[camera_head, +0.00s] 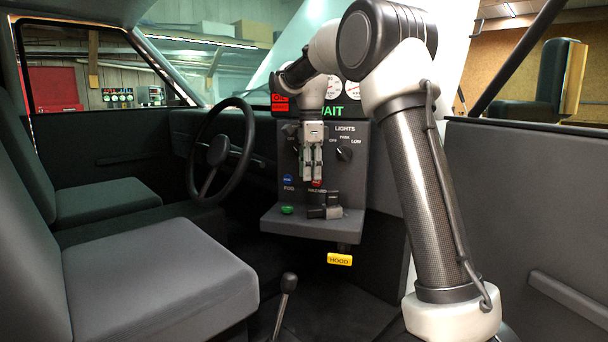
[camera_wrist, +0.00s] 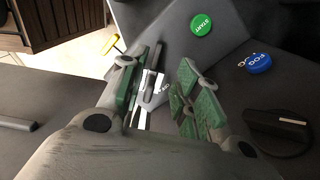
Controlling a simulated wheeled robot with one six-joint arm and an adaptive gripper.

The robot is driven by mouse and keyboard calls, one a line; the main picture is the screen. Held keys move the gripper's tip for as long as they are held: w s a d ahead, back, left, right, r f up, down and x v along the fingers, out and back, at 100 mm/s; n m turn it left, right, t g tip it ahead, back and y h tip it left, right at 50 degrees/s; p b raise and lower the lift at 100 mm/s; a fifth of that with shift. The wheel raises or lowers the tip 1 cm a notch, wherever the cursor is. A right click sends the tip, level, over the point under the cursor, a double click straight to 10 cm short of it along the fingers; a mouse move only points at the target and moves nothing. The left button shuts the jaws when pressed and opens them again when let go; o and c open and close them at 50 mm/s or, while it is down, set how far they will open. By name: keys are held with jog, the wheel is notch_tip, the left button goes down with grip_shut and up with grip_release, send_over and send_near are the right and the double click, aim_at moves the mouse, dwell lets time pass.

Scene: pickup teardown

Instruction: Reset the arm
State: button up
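My gripper (camera_head: 312,178) hangs fingers-down in front of the dashboard control panel (camera_head: 350,185). In the wrist view, its two green-padded fingers (camera_wrist: 170,92) are apart. A grey and white piece (camera_wrist: 150,88) shows in the gap between them; I cannot tell from this view whether it touches a finger. My arm (camera_head: 425,185) rises from the lower right, bends at the top and reaches down to the panel. In the head view nothing is seen held.
A yellow hood handle (camera_head: 340,259) hangs below. Steering wheel (camera_head: 222,148), seats (camera_head: 150,270) and gear lever (camera_head: 286,290) lie left. A display reads WAIT.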

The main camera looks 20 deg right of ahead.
jog(key=s+d+f+n+t, duration=0.1)
jog(key=s+f+n+t, duration=0.1)
jog(key=s+n, duration=0.8)
jog(key=s+d+f+n+t, duration=0.1)
jog(key=s+n, duration=0.8)
jog(key=s, duration=1.6)
jog(key=shift+s+d+f+n+t, duration=0.15)
jog(key=shift+s+f+n+t, duration=0.25)
jog(key=shift+f+t, duration=0.35)
